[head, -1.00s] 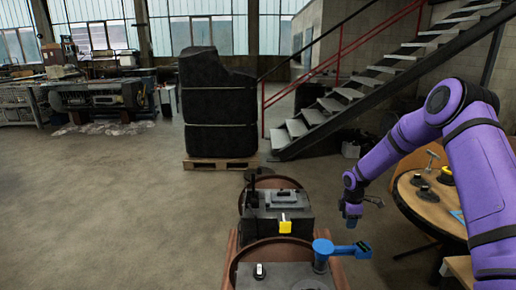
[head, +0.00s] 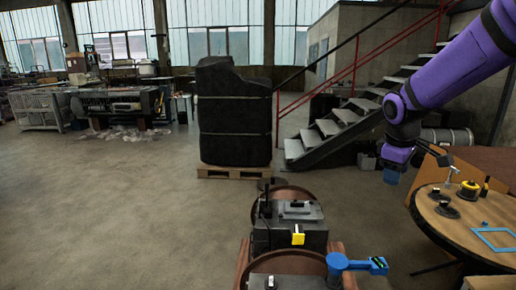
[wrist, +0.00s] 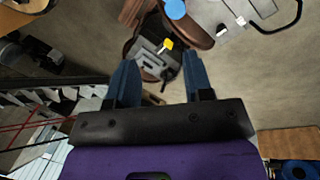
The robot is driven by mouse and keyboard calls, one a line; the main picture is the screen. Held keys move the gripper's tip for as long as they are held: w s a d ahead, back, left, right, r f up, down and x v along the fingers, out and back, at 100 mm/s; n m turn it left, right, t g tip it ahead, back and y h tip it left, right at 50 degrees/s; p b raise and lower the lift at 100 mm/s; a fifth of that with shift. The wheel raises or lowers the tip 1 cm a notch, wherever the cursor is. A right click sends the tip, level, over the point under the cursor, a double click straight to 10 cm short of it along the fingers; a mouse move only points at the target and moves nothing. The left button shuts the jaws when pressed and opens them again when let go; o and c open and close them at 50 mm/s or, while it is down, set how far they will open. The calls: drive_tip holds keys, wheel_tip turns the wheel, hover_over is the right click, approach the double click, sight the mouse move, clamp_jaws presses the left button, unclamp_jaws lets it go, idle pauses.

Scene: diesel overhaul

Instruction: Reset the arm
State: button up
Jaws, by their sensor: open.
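My purple arm reaches in from the upper right of the head view. My gripper (head: 391,177) hangs from it in the air, left of the round wooden table and above floor level. In the wrist view my gripper (wrist: 160,72) shows two blue fingers spread wide apart, with nothing between them. Beyond the fingers, well below, the dark machine block (wrist: 154,60) with its yellow part is seen.
The dark machine block (head: 288,232) and a blue tool (head: 352,265) are at the lower centre. The round table (head: 450,222) at right bears black parts, a yellow-and-black item and a blue frame (head: 496,239). A wrapped stack (head: 234,115) on a pallet and stairs (head: 345,125) stand behind.

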drive_tip(key=s+a+r+m+t+y, duration=0.1)
drive_tip(key=s+r+m, duration=0.3)
drive_tip(key=s, duration=0.9)
drive_tip(key=s+a+r+m+t+y, duration=0.1)
drive_tip(key=s+a+r+m, duration=0.2)
drive_tip(key=s, duration=1.1)
drive_tip(key=shift+s+r+m+t, duration=0.3)
drive_tip(key=shift+r+m+t, duration=0.15)
drive_tip(key=shift+m, duration=0.25)
